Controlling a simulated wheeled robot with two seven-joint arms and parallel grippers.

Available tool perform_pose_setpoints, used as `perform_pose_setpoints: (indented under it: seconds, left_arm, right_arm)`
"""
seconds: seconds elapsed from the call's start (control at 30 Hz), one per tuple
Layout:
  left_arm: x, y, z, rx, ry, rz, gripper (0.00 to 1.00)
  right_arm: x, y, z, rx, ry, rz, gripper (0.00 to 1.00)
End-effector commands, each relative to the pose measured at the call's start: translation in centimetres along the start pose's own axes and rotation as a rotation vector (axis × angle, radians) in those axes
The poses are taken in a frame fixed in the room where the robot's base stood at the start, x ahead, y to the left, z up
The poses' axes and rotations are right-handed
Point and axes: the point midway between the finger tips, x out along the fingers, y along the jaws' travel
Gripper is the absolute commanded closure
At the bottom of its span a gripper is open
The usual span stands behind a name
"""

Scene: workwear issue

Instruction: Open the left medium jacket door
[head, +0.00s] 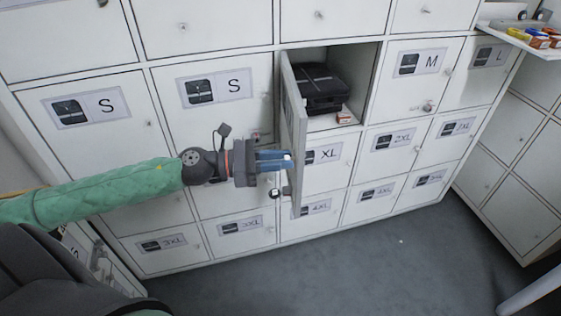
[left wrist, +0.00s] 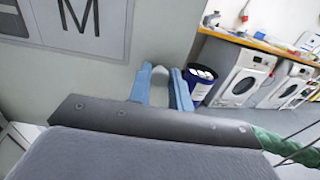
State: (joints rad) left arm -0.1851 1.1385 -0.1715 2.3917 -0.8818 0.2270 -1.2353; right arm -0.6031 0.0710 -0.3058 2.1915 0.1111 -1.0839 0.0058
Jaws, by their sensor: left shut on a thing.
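The left medium jacket door (head: 293,120) stands swung well out from the locker front, seen almost edge-on in the head view. In the left wrist view, this pale door (left wrist: 170,30) carries a label with a large M (left wrist: 85,20). My left gripper (head: 282,160) is at the door's outer side, its blue fingers shut on the door's small knob (left wrist: 160,73). The open compartment (head: 358,70) shows a dark folded jacket (head: 320,88) and a small red-and-white box (head: 344,117). The knob is mostly hidden in the head view. My right gripper is out of view.
Closed locker doors surround the open compartment, including another M door (head: 425,75) on its right and an XL door (head: 325,160) below. The grey floor (head: 380,265) in front is clear.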

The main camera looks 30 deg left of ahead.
Motion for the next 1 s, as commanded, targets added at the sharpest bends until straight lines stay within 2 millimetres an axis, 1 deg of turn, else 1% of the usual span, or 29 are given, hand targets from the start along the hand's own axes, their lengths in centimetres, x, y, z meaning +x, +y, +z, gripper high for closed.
perform_pose_setpoints:
  seconds: [0.1,0.43,0.47,0.5,0.53,0.57,0.87,1.0]
  left_arm:
    - [0.0,0.1,0.1,0.002,-0.001,0.0,1.0]
    - [0.0,0.1,0.1,0.002,-0.001,0.0,1.0]
    - [0.0,0.1,0.2,0.002,-0.001,0.0,0.74]
    - [0.0,0.1,0.1,0.002,-0.001,0.0,0.66]
    - [0.0,0.1,0.1,0.002,-0.001,0.0,0.6]
    - [0.0,0.1,0.1,0.001,-0.001,0.0,0.59]
    - [0.0,0.0,0.2,0.001,0.0,-0.001,0.59]
    - [0.0,0.1,1.1,0.003,0.0,-0.001,0.59]
  right_arm:
    - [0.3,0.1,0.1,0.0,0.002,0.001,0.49]
    - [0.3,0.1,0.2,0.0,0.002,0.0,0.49]
    - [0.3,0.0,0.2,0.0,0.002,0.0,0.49]
    - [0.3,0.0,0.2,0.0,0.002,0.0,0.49]
    - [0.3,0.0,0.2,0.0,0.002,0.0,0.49]
    - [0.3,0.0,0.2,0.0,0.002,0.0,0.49]
    - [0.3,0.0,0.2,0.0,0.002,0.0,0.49]
    - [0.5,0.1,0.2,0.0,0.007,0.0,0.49]
